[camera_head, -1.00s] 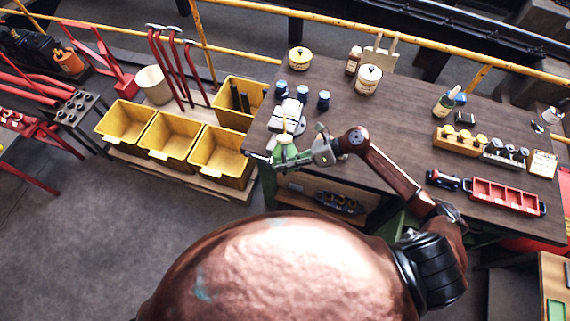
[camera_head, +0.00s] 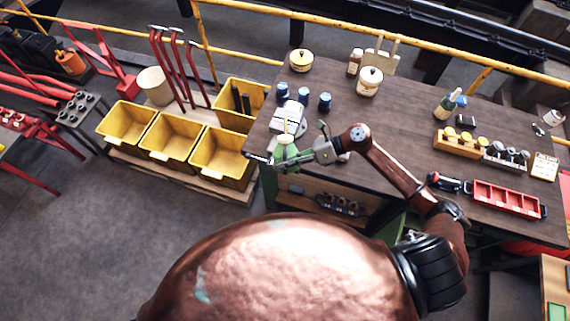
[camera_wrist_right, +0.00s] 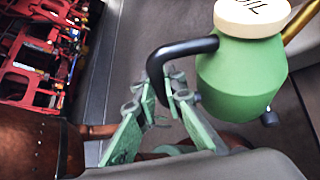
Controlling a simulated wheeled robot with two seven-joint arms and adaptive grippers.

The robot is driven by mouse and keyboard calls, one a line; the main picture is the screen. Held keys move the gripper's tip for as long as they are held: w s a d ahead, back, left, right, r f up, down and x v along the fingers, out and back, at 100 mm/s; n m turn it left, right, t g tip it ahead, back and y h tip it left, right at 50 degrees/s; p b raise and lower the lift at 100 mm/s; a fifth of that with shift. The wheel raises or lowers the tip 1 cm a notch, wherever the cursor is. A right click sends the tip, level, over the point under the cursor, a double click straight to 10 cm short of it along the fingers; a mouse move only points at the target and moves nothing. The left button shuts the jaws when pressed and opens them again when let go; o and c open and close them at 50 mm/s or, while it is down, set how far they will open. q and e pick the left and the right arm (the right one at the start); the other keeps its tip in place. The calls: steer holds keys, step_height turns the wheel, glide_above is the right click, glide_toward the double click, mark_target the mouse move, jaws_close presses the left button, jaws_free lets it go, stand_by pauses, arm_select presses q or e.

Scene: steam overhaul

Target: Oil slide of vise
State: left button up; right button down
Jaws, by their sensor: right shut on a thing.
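A green oil can (camera_head: 286,157) with a cream lid is at the front left corner of the workbench. In the right wrist view the can (camera_wrist_right: 240,75) shows its lid lettered "OIL", a black handle and part of a brass spout. My right gripper (camera_wrist_right: 168,95) is shut on the black handle. In the head view this gripper (camera_head: 304,157) holds the can near the bench edge, just in front of the pale grey vise (camera_head: 292,110). The can and gripper partly hide the vise, and I cannot tell whether the spout touches its slide. My left gripper is not in view.
The dark wooden workbench (camera_head: 390,125) has blue-capped jars (camera_head: 325,102) beside the vise and pots (camera_head: 369,81) farther back. A red tray (camera_head: 505,197) and a wooden rack (camera_head: 458,143) stand to the right. Yellow bins (camera_head: 222,155) stand left of the bench. The bench middle is clear.

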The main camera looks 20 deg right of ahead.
steer(key=shift+w+r, duration=0.1)
steer(key=shift+r, duration=0.05)
steer(key=shift+w+r, duration=0.15)
steer(key=shift+r, duration=0.3)
stand_by(0.4)
steer(key=shift+f+b, duration=0.35)
steer(key=shift+b, duration=0.15)
steer(key=shift+s+f+b, duration=0.35)
steer(key=shift+f+b, duration=0.3)
steer(key=shift+b, duration=0.15)
steer(key=shift+s+f+n+b, duration=0.2)
steer(key=shift+f+n+b, duration=0.2)
steer(key=shift+f+b, duration=0.5)
steer(key=shift+r+t, duration=0.2)
steer(key=shift+t, duration=0.1)
